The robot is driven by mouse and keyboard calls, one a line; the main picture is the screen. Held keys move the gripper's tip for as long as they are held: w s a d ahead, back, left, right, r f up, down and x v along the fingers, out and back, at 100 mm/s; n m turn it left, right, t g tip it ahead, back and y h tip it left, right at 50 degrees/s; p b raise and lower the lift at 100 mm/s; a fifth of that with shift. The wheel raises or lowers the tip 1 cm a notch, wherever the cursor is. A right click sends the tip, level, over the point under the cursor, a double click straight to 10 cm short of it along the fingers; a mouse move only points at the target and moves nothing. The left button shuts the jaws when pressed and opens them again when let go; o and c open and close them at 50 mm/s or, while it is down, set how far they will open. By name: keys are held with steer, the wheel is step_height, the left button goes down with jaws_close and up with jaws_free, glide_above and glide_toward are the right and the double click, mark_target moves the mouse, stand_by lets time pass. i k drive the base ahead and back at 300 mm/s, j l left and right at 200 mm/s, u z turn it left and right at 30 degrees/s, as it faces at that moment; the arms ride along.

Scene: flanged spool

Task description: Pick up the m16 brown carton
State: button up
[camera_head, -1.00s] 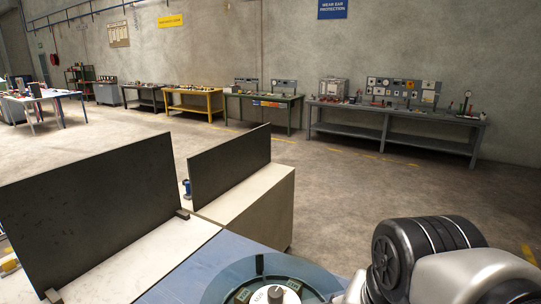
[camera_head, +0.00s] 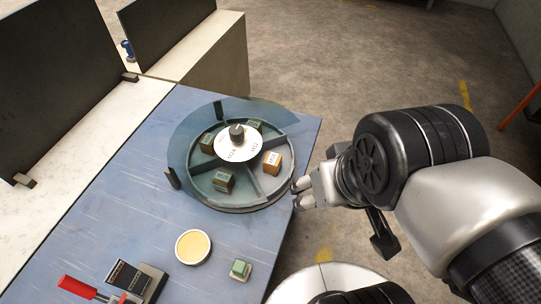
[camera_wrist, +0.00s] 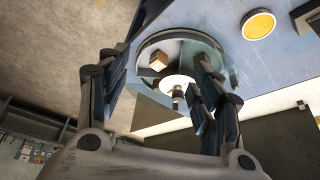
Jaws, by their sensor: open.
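A round spool-like tray (camera_head: 199,183) with a clear upper flange and dark dividers stands on the blue table, a small carton in several of its compartments. An orange-brown carton (camera_head: 271,162) sits in the right compartment, its label too small to read surely. It seems to be the brown carton (camera_wrist: 158,61) between my fingers in the wrist view. Darker cartons sit at the front (camera_head: 222,181), left (camera_head: 208,143) and back (camera_head: 253,125). A white labelled disc (camera_head: 237,151) with a dark knob tops the centre. My gripper (camera_head: 299,194) is open and empty, just right of the tray, apart from the cartons.
On the blue table (camera_head: 120,190) are a yellow-topped round tin (camera_head: 193,246), a small green block (camera_head: 240,268), a black box (camera_head: 128,277) and a red-handled tool (camera_head: 78,288). Dark upright panels (camera_head: 50,80) stand behind on white counters. Floor right of the table is clear.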

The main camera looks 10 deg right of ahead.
mark_target(272, 163)
steer(key=i+l, duration=0.2)
steer(key=i+l+u, duration=0.3)
steer(key=l+u, duration=0.3)
steer(key=i+l+u, duration=0.1)
steer(key=l+u, duration=0.15)
steer(key=l, duration=0.25)
steer(key=u, duration=1.05)
